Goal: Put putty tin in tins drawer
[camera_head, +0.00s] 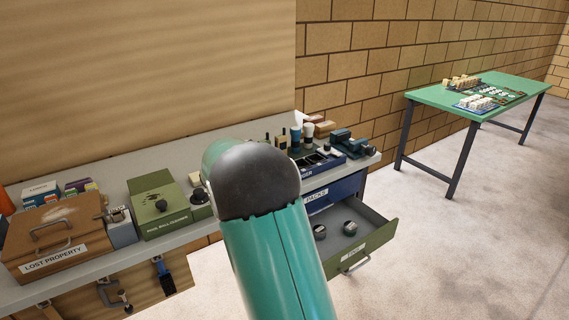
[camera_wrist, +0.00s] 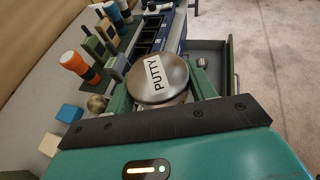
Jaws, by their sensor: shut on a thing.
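The putty tin (camera_wrist: 157,78) is a round metal tin with a white PUTTY label on its lid. My gripper (camera_wrist: 160,96) is shut on it in the wrist view and holds it over or near the bench edge; the height is hard to tell. An open green drawer (camera_head: 375,245) stands out below the blue PACKS drawer (camera_head: 338,192) in the head view, with two round tins (camera_head: 350,228) inside. Its label is too small to read. The open drawer also shows in the wrist view (camera_wrist: 230,68), beyond and right of the held tin. My arm hides the gripper in the head view.
On the bench stand a LOST PROPERTY box (camera_head: 60,235), a green box (camera_head: 158,205) and a blue organiser (camera_head: 325,163). The floor right of the drawer is clear. A green table (camera_head: 440,97) stands behind.

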